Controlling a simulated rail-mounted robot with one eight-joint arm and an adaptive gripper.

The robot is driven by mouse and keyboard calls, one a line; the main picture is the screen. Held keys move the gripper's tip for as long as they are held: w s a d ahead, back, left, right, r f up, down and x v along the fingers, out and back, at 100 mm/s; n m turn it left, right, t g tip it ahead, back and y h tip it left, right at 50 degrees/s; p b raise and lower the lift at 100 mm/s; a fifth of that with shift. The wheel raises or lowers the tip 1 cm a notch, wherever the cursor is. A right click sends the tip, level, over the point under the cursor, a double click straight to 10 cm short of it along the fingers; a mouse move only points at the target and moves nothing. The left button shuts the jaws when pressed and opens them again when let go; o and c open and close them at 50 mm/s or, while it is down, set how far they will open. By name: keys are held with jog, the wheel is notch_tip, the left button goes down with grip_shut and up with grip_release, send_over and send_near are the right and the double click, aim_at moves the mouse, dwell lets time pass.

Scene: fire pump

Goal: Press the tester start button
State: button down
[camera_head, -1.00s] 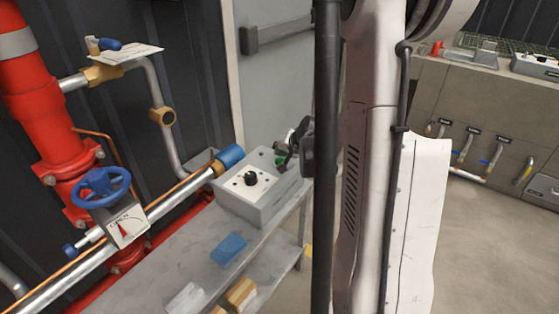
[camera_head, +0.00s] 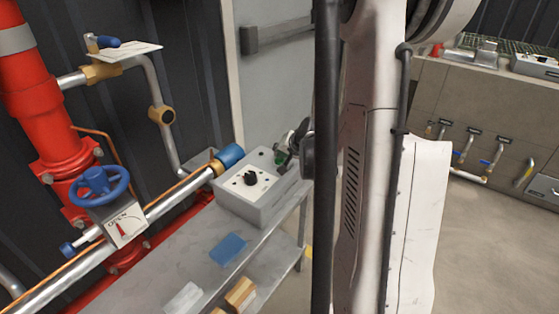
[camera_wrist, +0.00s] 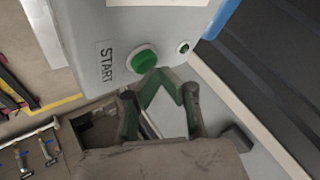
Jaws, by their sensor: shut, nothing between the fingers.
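The tester is a grey box (camera_head: 262,203) with a black knob on its top, standing on a metal shelf in the head view. In the wrist view its grey face (camera_wrist: 95,45) carries a round green button (camera_wrist: 143,61) beside the label START. A smaller green lamp or button (camera_wrist: 183,47) sits to its right. My gripper (camera_wrist: 160,77) is shut and empty, its fingertips just below the green START button. They overlap its lower edge in the picture; I cannot tell whether they touch it. In the head view my gripper (camera_head: 284,155) is at the box's far right side, partly hidden by my arm.
The metal shelf (camera_head: 185,255) holds a blue block (camera_head: 228,249) in front of the box. A red pipe (camera_head: 40,110) with a blue handwheel (camera_head: 101,187) stands at left. A grey door (camera_head: 280,90) is behind the box. Open floor (camera_head: 485,240) lies at right.

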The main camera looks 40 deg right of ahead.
aim_at(280, 160)
jog(key=shift+f+b, duration=0.5)
jog(key=shift+f, duration=0.05)
dwell(0.5)
jog(key=shift+r, duration=0.1)
jog(key=shift+r+p, duration=0.6)
jog(key=shift+r, duration=0.3)
jog(key=shift+r+p, duration=1.75)
jog(key=shift+r, duration=0.75)
